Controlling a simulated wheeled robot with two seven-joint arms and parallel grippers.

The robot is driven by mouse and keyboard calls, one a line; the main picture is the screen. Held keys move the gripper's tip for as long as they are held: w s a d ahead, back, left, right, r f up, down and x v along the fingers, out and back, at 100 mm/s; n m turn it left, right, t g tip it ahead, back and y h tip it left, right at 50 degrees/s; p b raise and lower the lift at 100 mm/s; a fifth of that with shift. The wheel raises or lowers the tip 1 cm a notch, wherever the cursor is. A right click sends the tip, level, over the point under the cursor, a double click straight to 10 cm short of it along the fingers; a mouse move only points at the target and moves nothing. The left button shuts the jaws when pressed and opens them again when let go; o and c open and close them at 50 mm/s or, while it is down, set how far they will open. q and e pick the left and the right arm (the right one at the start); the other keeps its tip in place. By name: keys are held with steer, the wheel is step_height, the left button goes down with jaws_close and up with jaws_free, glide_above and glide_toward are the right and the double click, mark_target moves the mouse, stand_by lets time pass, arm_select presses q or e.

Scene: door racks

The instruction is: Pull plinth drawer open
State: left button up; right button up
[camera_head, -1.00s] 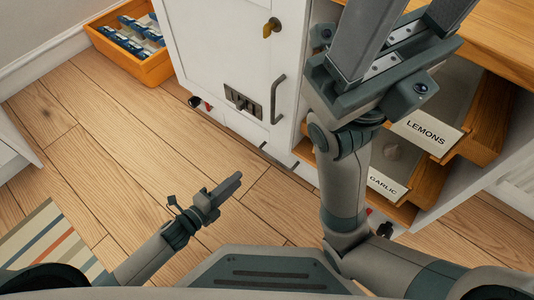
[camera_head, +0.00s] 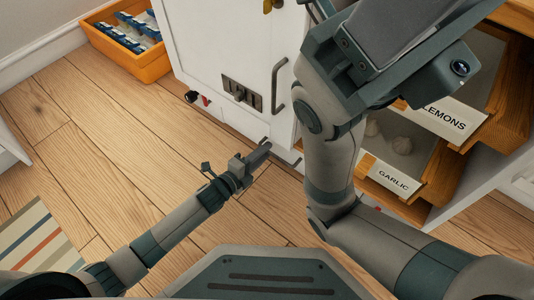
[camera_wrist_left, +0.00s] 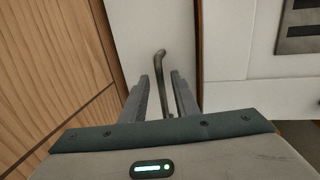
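The plinth drawer is the low white front under the cabinet door; its white face (camera_wrist_left: 130,28) fills the middle of the left wrist view. Its bar handle (camera_wrist_left: 160,70) stands out from that face and reaches between my left fingers. My left gripper (camera_wrist_left: 165,85) is open, with one finger on each side of the handle and gaps on both sides. In the head view my left gripper (camera_head: 262,150) is low at the cabinet base and hides most of the handle. My right gripper (camera_head: 400,35) is raised close to the camera, and its fingertips are out of frame.
The white cabinet door (camera_head: 215,45) above has a vertical handle (camera_head: 278,86) and a dark plate (camera_head: 241,94). Drawers labelled LEMONS (camera_head: 445,117) and GARLIC (camera_head: 393,180) are at right. An orange crate (camera_head: 150,70) stands at back left. Wooden floor before the cabinet is clear.

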arm_select(q)
steer(key=shift+x, duration=0.85)
steer(key=shift+w+d+b, duration=0.15)
steer(key=shift+b, duration=0.15)
steer(key=shift+c, duration=0.4)
jaws_close()
